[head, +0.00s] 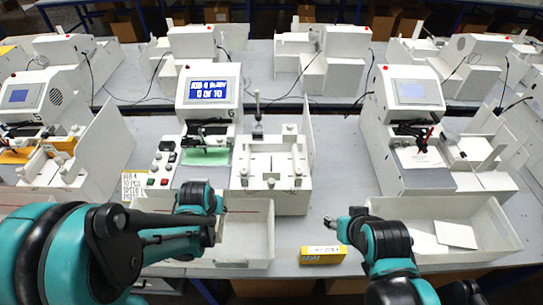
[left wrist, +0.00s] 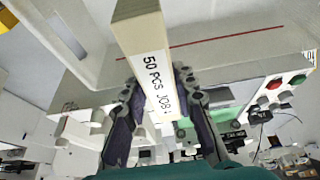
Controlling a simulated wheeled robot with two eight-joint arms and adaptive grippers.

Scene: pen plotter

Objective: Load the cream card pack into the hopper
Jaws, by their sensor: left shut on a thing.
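The cream card pack (left wrist: 138,36) is in my left gripper (left wrist: 160,97), seen in the left wrist view. Its white label reads "50 PCS JOB" and the dark fingers press on both sides of it. In the head view my left gripper (head: 210,203) is over the front tray, left of the hopper, and the arm hides the pack. What looks like the hopper (head: 272,187) is a white open-topped bay with posts, right of the middle plotter (head: 208,92). My right gripper (head: 330,222) is above the front table edge, too small to judge.
A yellow pack (head: 323,255) lies at the front edge below my right gripper. White trays (head: 260,250) stand in front of the machines; the right tray (head: 480,225) holds a white sheet. A green card (head: 205,157) lies in the middle plotter. Bare table lies right of the hopper.

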